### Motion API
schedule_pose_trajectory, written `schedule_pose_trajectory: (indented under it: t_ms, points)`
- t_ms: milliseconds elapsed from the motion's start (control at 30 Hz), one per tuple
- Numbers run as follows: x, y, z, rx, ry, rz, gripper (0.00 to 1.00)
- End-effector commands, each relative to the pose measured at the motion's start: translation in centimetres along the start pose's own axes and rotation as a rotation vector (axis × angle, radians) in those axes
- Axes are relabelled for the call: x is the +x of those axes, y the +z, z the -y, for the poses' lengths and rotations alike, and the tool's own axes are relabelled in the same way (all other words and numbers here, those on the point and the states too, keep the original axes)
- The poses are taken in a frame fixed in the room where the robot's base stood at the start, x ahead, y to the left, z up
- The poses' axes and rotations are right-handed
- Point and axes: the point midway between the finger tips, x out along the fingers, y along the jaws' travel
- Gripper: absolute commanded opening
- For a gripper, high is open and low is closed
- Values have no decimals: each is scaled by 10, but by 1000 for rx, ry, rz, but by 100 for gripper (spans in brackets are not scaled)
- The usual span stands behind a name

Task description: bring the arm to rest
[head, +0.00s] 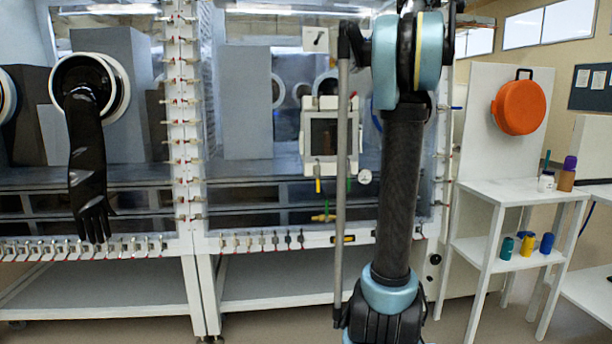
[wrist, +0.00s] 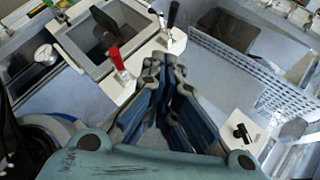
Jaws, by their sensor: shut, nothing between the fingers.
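My gripper (wrist: 168,70) shows in the wrist view with its two blue and grey fingers shut and their tips together, empty. From the wrist it points at the small hatch with a grey window (wrist: 98,38), with a red-handled clamp (wrist: 120,62) close beside the fingertips; I cannot tell the exact gap. In the head view my arm stands upright in front of the glovebox, and I cannot make out the gripper's fingers there. The same hatch (head: 325,137) shows in the head view, left of my arm.
A black glove (head: 88,175) hangs from a port at the left. The glovebox front has a row of pegs (head: 262,240) along its lower edge. At the right, a white shelf (head: 515,190) holds small bottles and spools, below an orange round case (head: 518,107).

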Motion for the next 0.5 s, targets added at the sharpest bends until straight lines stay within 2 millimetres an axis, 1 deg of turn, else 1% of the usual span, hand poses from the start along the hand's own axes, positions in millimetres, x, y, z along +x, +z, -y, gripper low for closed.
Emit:
schedule_pose_trajectory:
  t_ms: [33, 67, 167, 200, 367, 400, 467, 500]
  points:
    - [7, 11, -6, -10, 17, 7, 0]
    - [12, 18, -12, -17, 29, 11, 0]
    - [32, 46, -34, -47, 83, 28, 0]
    - [41, 59, -45, -61, 106, 36, 0]
    - [75, 109, -93, -117, 200, 61, 0]
    - [83, 122, -106, -132, 223, 68, 0]
    - [95, 141, -126, -154, 258, 76, 0]
    - [102, 154, -140, -170, 281, 82, 0]
